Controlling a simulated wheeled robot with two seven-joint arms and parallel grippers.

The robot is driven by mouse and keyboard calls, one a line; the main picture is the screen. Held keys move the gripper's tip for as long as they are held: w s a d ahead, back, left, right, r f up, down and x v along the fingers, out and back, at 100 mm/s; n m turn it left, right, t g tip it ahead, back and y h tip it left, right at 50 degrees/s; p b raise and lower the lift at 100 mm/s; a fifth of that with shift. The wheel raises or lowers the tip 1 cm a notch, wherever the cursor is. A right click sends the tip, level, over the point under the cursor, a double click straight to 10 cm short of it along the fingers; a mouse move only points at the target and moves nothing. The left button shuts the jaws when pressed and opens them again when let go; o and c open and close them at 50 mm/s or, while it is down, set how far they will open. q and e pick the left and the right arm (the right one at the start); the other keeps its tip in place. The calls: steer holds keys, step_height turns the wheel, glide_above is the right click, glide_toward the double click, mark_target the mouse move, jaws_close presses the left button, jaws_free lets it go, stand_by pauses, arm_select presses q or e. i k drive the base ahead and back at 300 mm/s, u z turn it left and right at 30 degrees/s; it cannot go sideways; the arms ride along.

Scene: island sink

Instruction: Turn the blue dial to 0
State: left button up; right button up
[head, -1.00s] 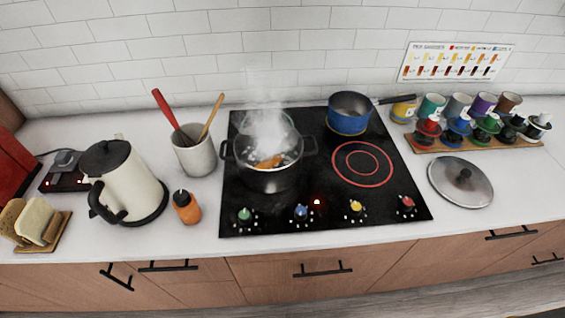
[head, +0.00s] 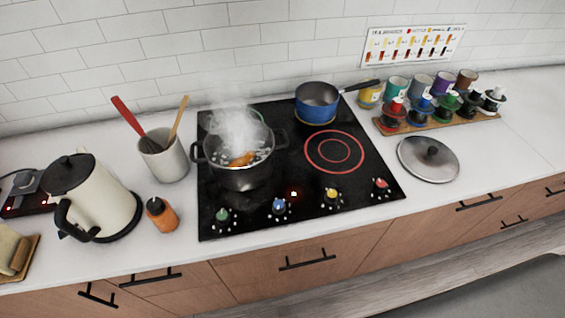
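The blue dial (head: 279,206) is on the front strip of the black cooktop (head: 362,195), between the green dial (head: 222,215) on its left and the yellow dial (head: 331,195) on its right. A red dial (head: 380,184) is at the far right. The blue dial's pointer and setting marks are too small to read. Neither of my grippers is in view.
A steaming pot (head: 240,178) stands on the left of the cooktop, behind the dials. A blue saucepan (head: 317,105) stands at the back. A kettle (head: 98,200) and orange bottle (head: 161,216) are to the left, a lid (head: 428,168) to the right. The counter's front strip is clear.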

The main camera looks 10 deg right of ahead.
mark_target(278, 206)
steer(key=z, duration=2.25)
steer(key=k, duration=1.3)
steer(key=z, duration=0.2)
